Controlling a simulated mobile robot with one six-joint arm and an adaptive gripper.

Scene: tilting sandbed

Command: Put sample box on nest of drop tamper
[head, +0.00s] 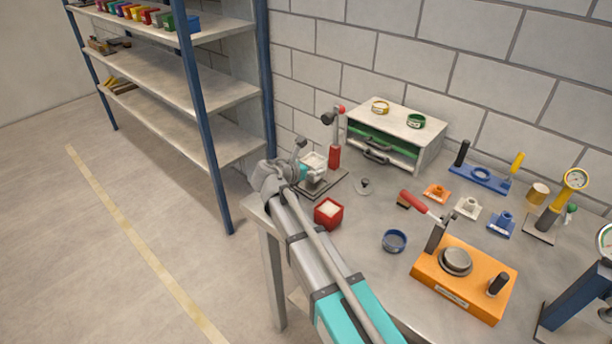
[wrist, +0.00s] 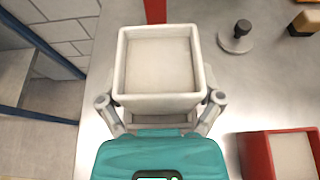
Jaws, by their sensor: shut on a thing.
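The sample box (head: 314,161) is a white, square, open-topped box filled with pale sand. In the wrist view the sample box (wrist: 158,103) sits upright between the fingers. My gripper (head: 309,174) is shut on it; in the wrist view my gripper (wrist: 160,101) has one finger on each side. The drop tamper (head: 335,157) has a red post, a red-tipped lever and a dark base plate. Its post (wrist: 155,10) shows just behind the box. The box is over or on the base plate; the nest is hidden beneath it, and I cannot tell whether they touch.
A red box of pale sand (head: 328,212) stands at the table's left edge. A small dark-knobbed disc (head: 363,186) lies right of the tamper. A cabinet (head: 395,137) stands behind. Blue ring (head: 394,241) and orange press (head: 465,278) stand right. Shelving (head: 190,95) is left.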

